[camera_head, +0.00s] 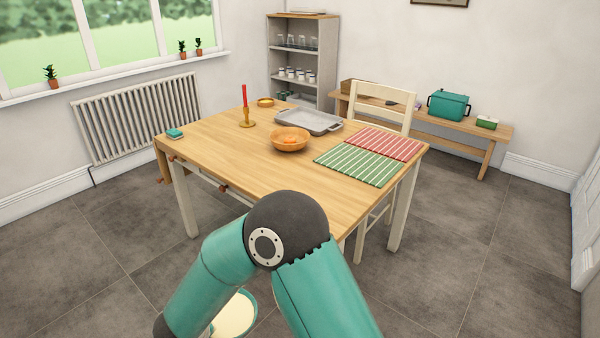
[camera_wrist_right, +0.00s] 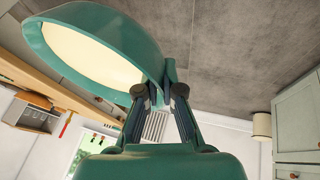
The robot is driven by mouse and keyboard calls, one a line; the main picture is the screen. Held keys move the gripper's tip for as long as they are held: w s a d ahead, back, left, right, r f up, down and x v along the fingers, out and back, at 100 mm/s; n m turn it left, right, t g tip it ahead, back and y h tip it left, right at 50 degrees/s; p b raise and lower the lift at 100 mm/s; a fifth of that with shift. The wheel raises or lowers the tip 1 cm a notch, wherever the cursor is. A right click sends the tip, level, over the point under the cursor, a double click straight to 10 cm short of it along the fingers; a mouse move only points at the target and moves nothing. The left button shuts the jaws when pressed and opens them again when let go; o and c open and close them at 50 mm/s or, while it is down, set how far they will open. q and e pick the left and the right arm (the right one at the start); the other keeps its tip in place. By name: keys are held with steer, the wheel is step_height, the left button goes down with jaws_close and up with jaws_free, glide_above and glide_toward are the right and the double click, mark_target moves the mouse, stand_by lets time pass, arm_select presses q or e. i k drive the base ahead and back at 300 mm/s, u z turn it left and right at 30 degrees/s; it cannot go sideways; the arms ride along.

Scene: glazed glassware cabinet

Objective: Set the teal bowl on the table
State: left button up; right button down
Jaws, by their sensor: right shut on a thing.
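The teal bowl (camera_head: 236,314), cream inside, shows at the bottom of the head view, partly hidden by my arm. It is low, in front of the table's near side and apart from the tabletop. In the right wrist view the bowl (camera_wrist_right: 105,45) fills the upper left, tilted in the picture. My right gripper (camera_wrist_right: 160,92) is shut on the bowl's edge. The right gripper is hidden in the head view. The wooden table (camera_head: 222,152) stands ahead, with white legs. My left gripper is in neither view.
On the table are an orange bowl (camera_head: 290,140), a grey tray (camera_head: 312,122), a red candle (camera_head: 244,95), striped mats (camera_head: 357,165) and a small teal item (camera_head: 174,133). The near left and near middle tabletop is clear. A chair (camera_head: 383,104) stands behind.

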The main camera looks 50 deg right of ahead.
mark_target(264, 170)
steer(key=z, duration=0.05)
steer(key=k, duration=0.3)
steer(key=z, duration=0.75)
steer(key=i, duration=1)
